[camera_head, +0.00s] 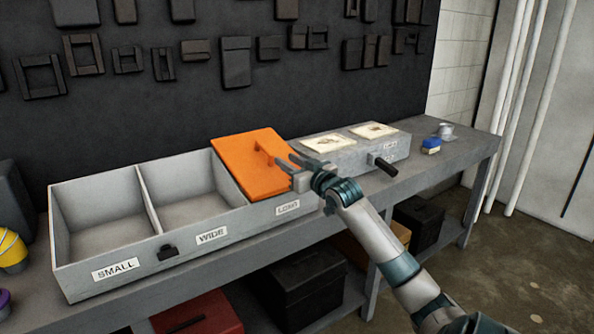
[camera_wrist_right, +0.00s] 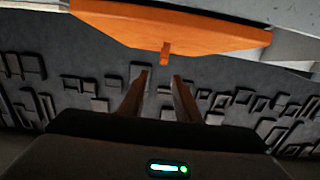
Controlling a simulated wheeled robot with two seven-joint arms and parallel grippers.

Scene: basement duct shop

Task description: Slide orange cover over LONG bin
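The orange cover (camera_head: 248,172) lies over the LONG section of the grey bin unit, above the LONG label (camera_head: 288,207). I see no opening of that section. The cover has a small orange handle (camera_head: 264,152) on top. My right gripper (camera_head: 289,162) is at the cover's right side, near the handle. In the right wrist view, its two fingers (camera_wrist_right: 161,76) stand apart with nothing between them, and the handle (camera_wrist_right: 165,54) shows just beyond the fingertips. The cover (camera_wrist_right: 170,25) spans the top of that view. My left gripper is not in view.
The open, empty SMALL (camera_head: 105,220) and WIDE (camera_head: 185,190) sections lie left of the cover. Right of it is a grey section with two pale panels (camera_head: 328,144) and a dark handle (camera_head: 386,167). A blue object (camera_head: 431,146) stands on the workbench (camera_head: 450,165).

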